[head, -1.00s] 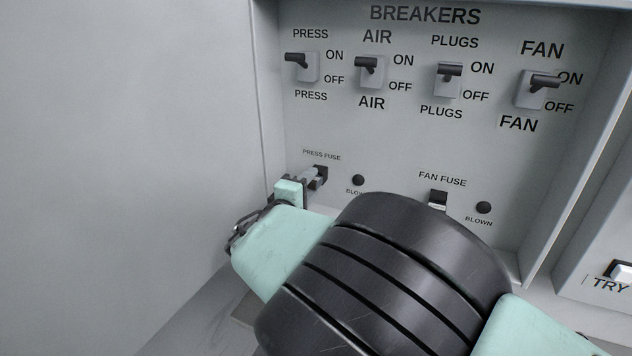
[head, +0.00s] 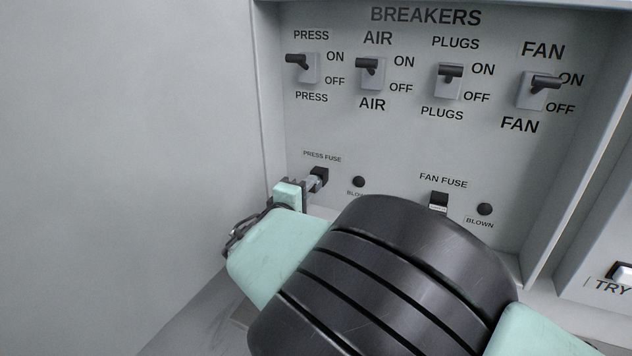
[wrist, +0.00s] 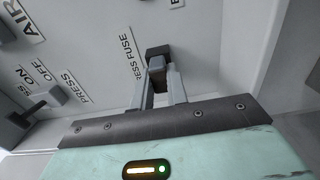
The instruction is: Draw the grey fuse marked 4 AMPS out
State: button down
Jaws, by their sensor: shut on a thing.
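My gripper (head: 303,189) is in front of the black holder (head: 319,177) under the PRESS FUSE label. It is shut on a small grey fuse (wrist: 157,65), which shows between the two fingers in the wrist view. In that view the black holder (wrist: 158,50) is just beyond the fuse. I cannot tell whether the fuse's inner end is still inside the holder. In the head view, the fuse is mostly hidden by my fingers. No 4 AMPS marking can be read.
A second holder (head: 439,201) sits under the FAN FUSE label. Dark BLOWN lamps (head: 358,182) are beside the holders. A row of breaker switches (head: 450,72) is above. The cabinet's left side wall (head: 266,110) is close to my gripper.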

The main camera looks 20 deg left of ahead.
jog(key=shift+s, duration=0.45)
jog(key=shift+s+a+b, duration=0.15)
jog(key=shift+s+b, duration=0.5)
jog(key=shift+s, duration=1.05)
